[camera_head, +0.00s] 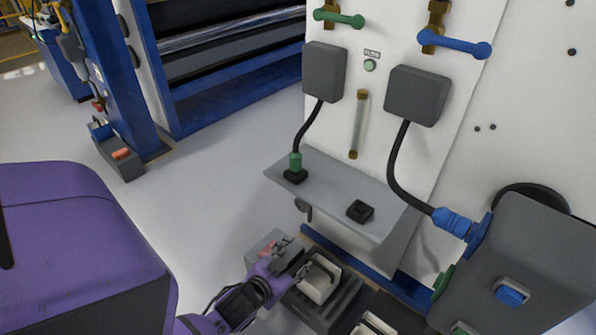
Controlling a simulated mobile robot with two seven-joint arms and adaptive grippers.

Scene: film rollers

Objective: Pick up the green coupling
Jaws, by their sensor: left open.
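The green coupling (295,162) stands upright in a black socket (295,176) at the left end of a grey shelf (330,190). A black cable rises from its top to a dark grey box (324,72) on the white panel. My left gripper (292,256) is open, below and in front of the shelf, well apart from the coupling. It is beside a pale block on the dark base. Whether it touches the block is unclear. My right gripper is not in view.
A blue coupling (452,222) on a second cable joins a dark grey unit (520,265) at right. An empty-looking black socket (360,211) is on the shelf's right part. Green (338,17) and blue (455,44) handles are above. Clear floor lies left of the shelf.

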